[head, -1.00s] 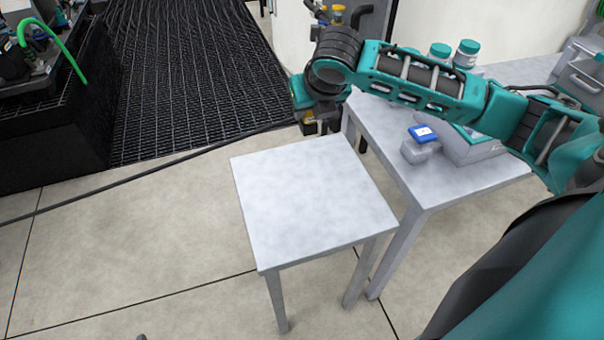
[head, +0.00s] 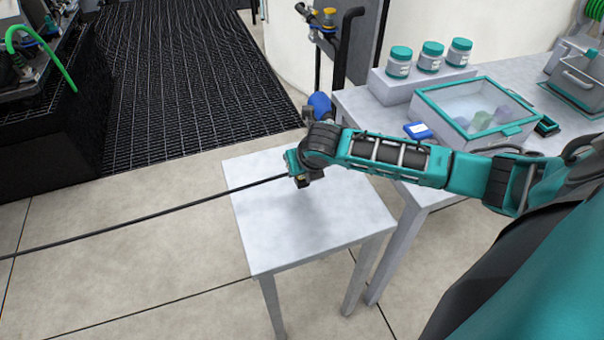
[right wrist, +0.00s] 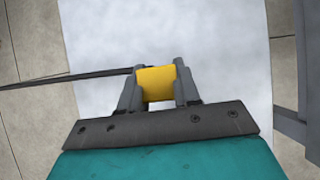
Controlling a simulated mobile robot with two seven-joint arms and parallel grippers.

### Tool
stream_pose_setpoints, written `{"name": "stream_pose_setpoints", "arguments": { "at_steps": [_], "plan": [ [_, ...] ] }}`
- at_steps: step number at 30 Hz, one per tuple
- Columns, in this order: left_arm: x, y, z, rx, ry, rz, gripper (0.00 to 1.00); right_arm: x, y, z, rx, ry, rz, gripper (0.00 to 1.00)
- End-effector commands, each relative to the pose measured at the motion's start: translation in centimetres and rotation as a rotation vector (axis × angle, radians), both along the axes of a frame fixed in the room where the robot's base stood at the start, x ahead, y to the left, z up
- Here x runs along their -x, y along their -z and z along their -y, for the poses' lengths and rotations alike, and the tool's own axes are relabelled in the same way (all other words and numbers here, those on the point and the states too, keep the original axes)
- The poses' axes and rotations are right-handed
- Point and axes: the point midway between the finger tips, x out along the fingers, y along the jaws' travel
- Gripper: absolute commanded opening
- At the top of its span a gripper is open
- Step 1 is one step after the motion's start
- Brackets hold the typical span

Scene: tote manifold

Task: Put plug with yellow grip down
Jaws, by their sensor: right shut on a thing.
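The plug with the yellow grip (right wrist: 155,84) is between the two fingers of my right gripper (right wrist: 159,88) in the right wrist view. The fingers are shut on it, and a dark cable runs off it to the left. In the head view my right gripper (head: 303,181) is over the small light grey table (head: 262,232), with the cable (head: 150,223) stretching left across the floor. The plug itself is mostly hidden by my wrist there. I cannot tell whether it touches the tabletop. My left gripper is not in view.
A larger table (head: 425,195) stands at the right with a clear teal-rimmed box (head: 480,110), a blue-topped item (head: 418,130) and several teal-lidded jars (head: 430,58). A black grating (head: 175,90) covers the floor behind left. The small table's front is clear.

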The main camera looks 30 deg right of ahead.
Motion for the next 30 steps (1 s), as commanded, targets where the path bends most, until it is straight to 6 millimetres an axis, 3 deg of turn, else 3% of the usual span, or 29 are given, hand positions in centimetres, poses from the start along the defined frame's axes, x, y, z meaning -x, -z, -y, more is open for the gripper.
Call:
{"name": "stream_pose_setpoints", "arguments": {
  "at_steps": [1,4,15,16,23,30],
  "plan": [
    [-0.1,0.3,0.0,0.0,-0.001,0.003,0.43,0.1,1.2,-0.1,-0.002,0.002,-0.003,0.0],
    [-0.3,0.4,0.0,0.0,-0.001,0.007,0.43,0.0,2.3,0.0,-0.001,0.001,-0.001,0.0],
    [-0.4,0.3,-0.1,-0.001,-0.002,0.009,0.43,0.0,2.6,0.0,0.0,0.0,0.0,0.0],
    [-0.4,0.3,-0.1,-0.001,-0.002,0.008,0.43,0.0,2.6,0.0,0.0,0.0,0.0,0.34],
    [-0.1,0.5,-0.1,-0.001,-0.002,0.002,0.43,0.0,2.6,0.0,0.0,0.0,0.0,0.56],
    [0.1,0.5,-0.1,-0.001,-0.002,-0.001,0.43,0.0,2.5,0.0,0.0,0.0,0.0,0.57]
  ]
}}
